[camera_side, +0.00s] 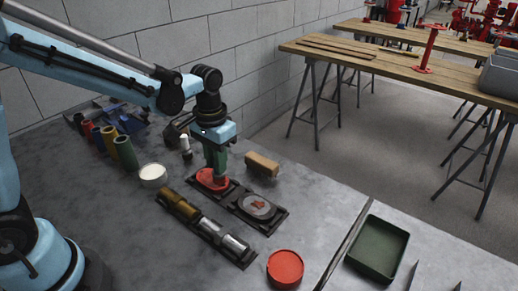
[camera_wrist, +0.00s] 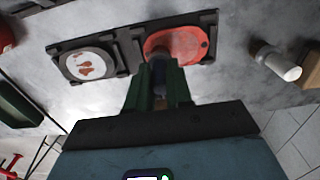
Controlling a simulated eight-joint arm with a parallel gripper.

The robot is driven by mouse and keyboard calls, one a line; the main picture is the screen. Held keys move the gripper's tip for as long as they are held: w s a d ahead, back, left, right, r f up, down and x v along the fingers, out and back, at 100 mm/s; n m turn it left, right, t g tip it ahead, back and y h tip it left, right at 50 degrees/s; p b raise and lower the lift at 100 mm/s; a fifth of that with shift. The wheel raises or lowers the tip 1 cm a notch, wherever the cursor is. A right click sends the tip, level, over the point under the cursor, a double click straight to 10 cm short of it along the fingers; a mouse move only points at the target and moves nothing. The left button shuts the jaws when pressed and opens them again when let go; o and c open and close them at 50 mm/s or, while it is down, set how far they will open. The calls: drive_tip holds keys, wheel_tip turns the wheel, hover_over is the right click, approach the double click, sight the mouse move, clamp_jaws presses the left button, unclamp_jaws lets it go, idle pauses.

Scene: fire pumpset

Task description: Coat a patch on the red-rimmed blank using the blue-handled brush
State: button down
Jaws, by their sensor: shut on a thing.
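The red-rimmed blank (camera_side: 202,182) lies in a dark square holder on the grey bench; in the wrist view (camera_wrist: 198,42) its face looks red-orange with a duller middle. My gripper (camera_side: 216,172) points down over it, its green fingers shut on a narrow dark-blue piece, apparently the handle of the brush (camera_wrist: 160,76). The brush's lower end is over or against the blank's face; I cannot tell whether it touches. A second blank (camera_side: 257,206), pale with several red-brown blotches and a dark rim, lies beside it in the same dark frame and also shows in the wrist view (camera_wrist: 91,65).
A black rack (camera_side: 208,228) holds brass and silver cylinders. A pale-topped tub (camera_side: 153,174), a wooden block (camera_side: 262,164), a white-capped item (camera_side: 186,147) and green cylinder (camera_side: 125,153) stand nearby. A red round tub (camera_side: 285,268) and green tray (camera_side: 378,250) are at the right.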

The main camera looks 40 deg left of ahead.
drive_tip(key=shift+d, duration=0.9)
drive_tip(key=shift+a, duration=3.95)
drive_tip(key=shift+a+r, duration=0.15)
drive_tip(key=shift+a, duration=0.1)
wheel_tip(320, 180, up, 8)
drive_tip(key=shift+d, duration=0.1)
